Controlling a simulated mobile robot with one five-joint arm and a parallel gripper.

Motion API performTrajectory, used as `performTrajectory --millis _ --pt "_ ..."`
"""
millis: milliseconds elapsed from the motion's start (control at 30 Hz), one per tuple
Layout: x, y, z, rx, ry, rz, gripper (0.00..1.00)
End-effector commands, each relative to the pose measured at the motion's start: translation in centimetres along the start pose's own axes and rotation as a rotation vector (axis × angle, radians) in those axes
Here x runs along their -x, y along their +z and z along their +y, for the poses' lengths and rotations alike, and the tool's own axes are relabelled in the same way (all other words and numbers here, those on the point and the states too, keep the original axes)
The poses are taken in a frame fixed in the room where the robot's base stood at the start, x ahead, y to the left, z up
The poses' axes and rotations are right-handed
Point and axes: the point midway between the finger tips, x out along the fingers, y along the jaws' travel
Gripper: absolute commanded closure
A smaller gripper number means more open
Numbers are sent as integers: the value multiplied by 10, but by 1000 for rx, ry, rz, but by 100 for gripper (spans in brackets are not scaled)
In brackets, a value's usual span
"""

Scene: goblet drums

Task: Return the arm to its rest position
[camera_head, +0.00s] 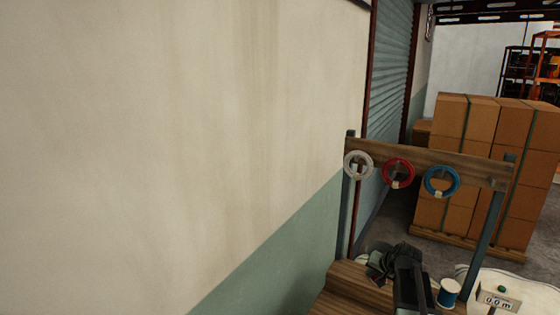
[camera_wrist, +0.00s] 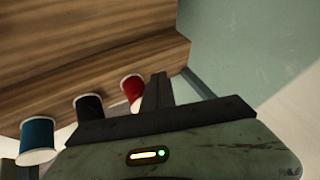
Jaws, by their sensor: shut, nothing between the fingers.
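My gripper (camera_wrist: 157,90) is shut and empty. It points up from the dark gripper body in the wrist view, beside a red spool (camera_wrist: 132,89). In the head view my dark arm and gripper (camera_head: 381,262) are above the wooden bench top (camera_head: 348,285), in front of the wooden rack. A black spool (camera_wrist: 89,107) and a blue spool (camera_wrist: 38,140) stand in a row with the red one in the wrist view. The blue spool also shows right of my arm in the head view (camera_head: 449,294). I cannot tell whether my gripper touches anything.
A wooden rail (camera_head: 475,169) on posts holds a clear ring (camera_head: 347,163), a red ring (camera_head: 411,173) and a blue ring (camera_head: 428,187). A box reading "0.0 m" (camera_head: 498,297) is at the lower right. Stacked cartons (camera_head: 455,125) stand behind. A wall (camera_head: 180,130) fills the left.

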Motion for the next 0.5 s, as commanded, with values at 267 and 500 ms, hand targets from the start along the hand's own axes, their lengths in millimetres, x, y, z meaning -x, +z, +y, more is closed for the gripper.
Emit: performTrajectory --millis 267,500 --pt "-21 186 -141 356 21 -290 100" --pt "22 283 -116 529 202 -520 100"
